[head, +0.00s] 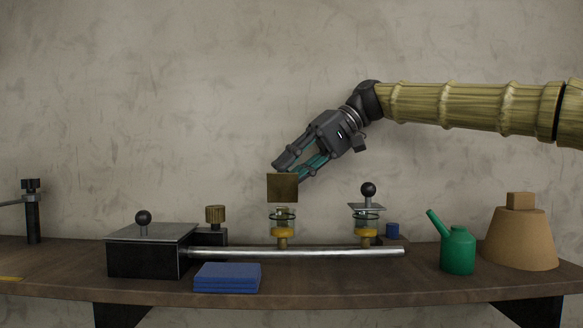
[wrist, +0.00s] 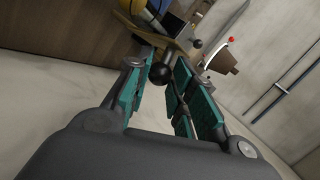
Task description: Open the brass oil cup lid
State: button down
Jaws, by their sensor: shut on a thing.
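The brass lid (head: 282,188) stands up on edge above the left glass oil cup (head: 283,222), its flat face toward the head camera. The cup's top is uncovered below it. My gripper (head: 287,171) reaches down from the upper right behind the lid. In the wrist view my gripper (wrist: 158,84) is shut on the lid's black ball knob (wrist: 160,73), with the brass plate (wrist: 182,50) just beyond it. The knob is hidden behind the lid in the head view.
A second oil cup (head: 367,224) to the right has a grey lid with a black knob (head: 368,189), lying flat. A metal bar (head: 320,252), dark box (head: 150,255), blue stack (head: 227,277), green oil can (head: 457,251) and tan cone (head: 520,240) stand on the wooden bench (head: 350,281).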

jog(key=shift+w+f, duration=0.15)
jog(key=shift+f, duration=0.15)
jog(key=c, duration=1.2)
grip_release()
jog(key=shift+c, duration=0.2)
jog(key=shift+d, duration=0.1)
jog(key=shift+r, duration=0.15)
notch_tip(320, 180, up, 10)
